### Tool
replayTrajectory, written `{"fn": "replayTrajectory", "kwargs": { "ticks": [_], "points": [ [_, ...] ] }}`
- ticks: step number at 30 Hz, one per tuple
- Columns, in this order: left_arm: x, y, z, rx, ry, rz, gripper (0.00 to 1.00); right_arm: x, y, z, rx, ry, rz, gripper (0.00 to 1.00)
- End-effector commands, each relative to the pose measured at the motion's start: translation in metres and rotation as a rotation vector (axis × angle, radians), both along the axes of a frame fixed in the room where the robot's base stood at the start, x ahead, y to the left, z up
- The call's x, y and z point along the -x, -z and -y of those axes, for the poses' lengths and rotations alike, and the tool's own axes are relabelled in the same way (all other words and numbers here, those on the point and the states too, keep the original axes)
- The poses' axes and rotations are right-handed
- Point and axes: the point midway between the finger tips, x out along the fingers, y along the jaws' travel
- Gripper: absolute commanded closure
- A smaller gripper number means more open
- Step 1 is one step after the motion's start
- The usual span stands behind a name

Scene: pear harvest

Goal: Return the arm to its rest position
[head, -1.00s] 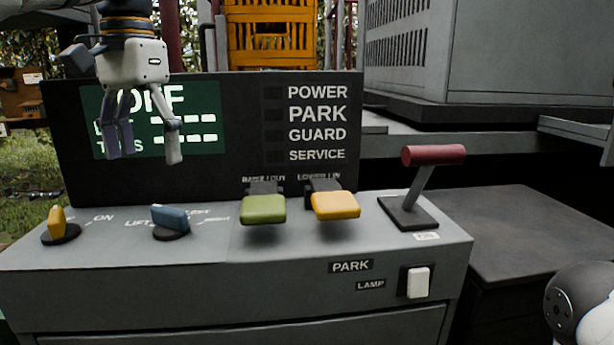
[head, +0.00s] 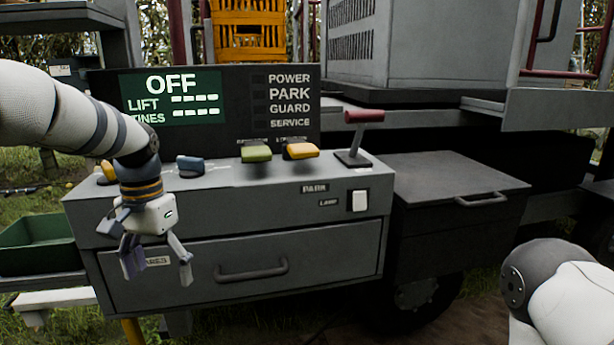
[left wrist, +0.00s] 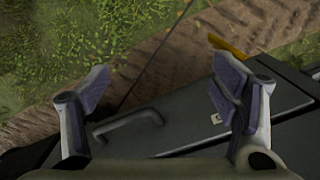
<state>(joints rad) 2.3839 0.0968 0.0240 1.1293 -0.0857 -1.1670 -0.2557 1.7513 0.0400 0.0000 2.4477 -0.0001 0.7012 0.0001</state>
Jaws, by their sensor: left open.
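My left gripper (head: 158,262) hangs fingers down in front of the console's drawer front, at its left end, in the head view. Its fingers are apart with nothing between them. In the left wrist view the open fingers (left wrist: 165,105) frame the drawer handle (left wrist: 128,127) and the ground below. My left arm (head: 60,110) comes in from the left and covers part of the console's left end. My right arm (head: 560,290) shows at the lower right; its gripper is out of view.
The grey console (head: 230,195) carries a yellow knob, a blue knob (head: 190,165), green (head: 256,153) and yellow (head: 300,151) paddles and a red-handled lever (head: 364,117). Its display (head: 172,97) reads OFF. A green tray (head: 35,245) is at left. A dark box (head: 460,185) stands right.

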Motion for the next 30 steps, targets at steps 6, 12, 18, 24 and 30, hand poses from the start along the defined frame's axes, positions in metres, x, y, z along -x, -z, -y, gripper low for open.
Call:
{"fn": "replayTrajectory", "kwargs": {
  "ticks": [6,12,18,24,30],
  "points": [
    [0.092,0.190,0.020,0.014,-0.072,-0.051,0.20,0.001,-0.001,0.000,0.000,0.000,-0.002,0.60],
    [0.257,0.291,0.032,0.012,-0.174,-0.085,0.20,0.001,-0.001,0.000,0.000,0.000,-0.001,0.60],
    [0.382,0.290,0.033,-0.014,-0.254,-0.095,0.20,0.001,-0.001,0.000,0.000,0.000,-0.001,0.60],
    [0.406,0.281,0.032,-0.022,-0.273,-0.086,0.20,0.001,-0.001,0.000,0.000,0.000,-0.001,0.60],
    [0.405,0.282,0.032,-0.021,-0.272,-0.086,0.20,0.001,-0.001,0.000,0.000,0.000,-0.001,0.60]
  ]
}}
